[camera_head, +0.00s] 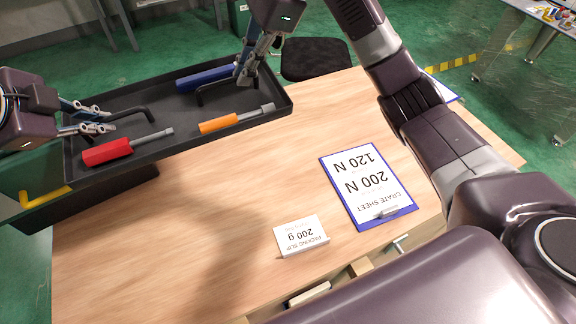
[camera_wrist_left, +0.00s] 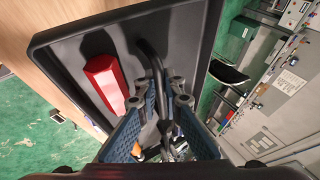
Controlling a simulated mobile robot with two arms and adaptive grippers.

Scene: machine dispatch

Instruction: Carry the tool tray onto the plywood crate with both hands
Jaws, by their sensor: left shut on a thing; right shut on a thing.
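The black tool tray (camera_head: 190,143) hangs above the left part of the wooden table, nearly level. In it lie a red-handled tool (camera_head: 108,151), an orange-handled tool (camera_head: 219,124) and a blue tool (camera_head: 203,78). My left gripper (camera_head: 98,121) is shut on the tray's left handle; the left wrist view shows its fingers (camera_wrist_left: 166,100) around the black bar beside the red handle (camera_wrist_left: 105,82). My right gripper (camera_head: 246,68) is shut on the right handle. I cannot identify the plywood crate with certainty.
The wooden table (camera_head: 190,220) bears a crate sheet clipboard (camera_head: 367,186) and a packing slip (camera_head: 301,236). A dark box-like thing (camera_head: 90,203) shows below the tray at the table's left edge. A black stool seat (camera_head: 315,58) stands behind. The table's front left is bare.

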